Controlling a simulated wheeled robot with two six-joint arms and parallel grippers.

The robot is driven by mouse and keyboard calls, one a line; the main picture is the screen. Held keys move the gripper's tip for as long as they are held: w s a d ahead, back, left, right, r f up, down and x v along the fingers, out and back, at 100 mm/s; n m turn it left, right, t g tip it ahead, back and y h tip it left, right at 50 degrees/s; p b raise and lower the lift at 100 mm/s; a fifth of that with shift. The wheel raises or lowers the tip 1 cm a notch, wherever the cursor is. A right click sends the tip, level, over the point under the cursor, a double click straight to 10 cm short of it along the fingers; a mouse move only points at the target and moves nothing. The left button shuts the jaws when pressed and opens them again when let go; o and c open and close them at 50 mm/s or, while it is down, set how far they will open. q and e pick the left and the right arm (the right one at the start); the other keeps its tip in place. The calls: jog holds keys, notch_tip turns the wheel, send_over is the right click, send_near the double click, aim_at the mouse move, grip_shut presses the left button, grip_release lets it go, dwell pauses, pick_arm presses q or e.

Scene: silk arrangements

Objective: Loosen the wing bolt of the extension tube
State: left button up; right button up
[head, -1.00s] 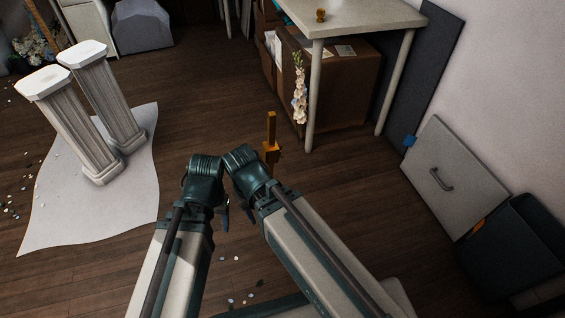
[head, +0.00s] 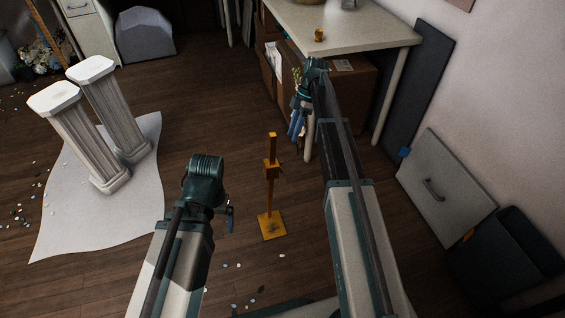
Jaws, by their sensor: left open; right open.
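The orange stand stands upright on the wood floor in the middle of the head view, with a square foot plate (head: 272,226). A narrow extension tube (head: 272,146) rises from a thicker collar (head: 271,170) on its post. A small lug shows at the collar's side; I cannot make out the wing bolt clearly. My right gripper (head: 297,124) is open, above and right of the stand, in front of the table, apart from the tube. My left gripper (head: 229,218) is open, low and left of the stand, its fingers partly hidden by my wrist.
A pale table (head: 345,30) bears a small orange-brown object (head: 319,34). A flower stem (head: 296,76) is mostly hidden behind my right gripper. Two white columns (head: 110,110) stand on a pale cloth (head: 70,225) at left. Panels and a dark bin (head: 505,255) are at right.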

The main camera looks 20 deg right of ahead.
aim_at(282, 167)
jog(key=b+x, duration=1.2)
jog(key=x, duration=0.1)
jog(key=shift+a+f, duration=0.1)
jog(key=shift+f, duration=0.25)
grip_shut()
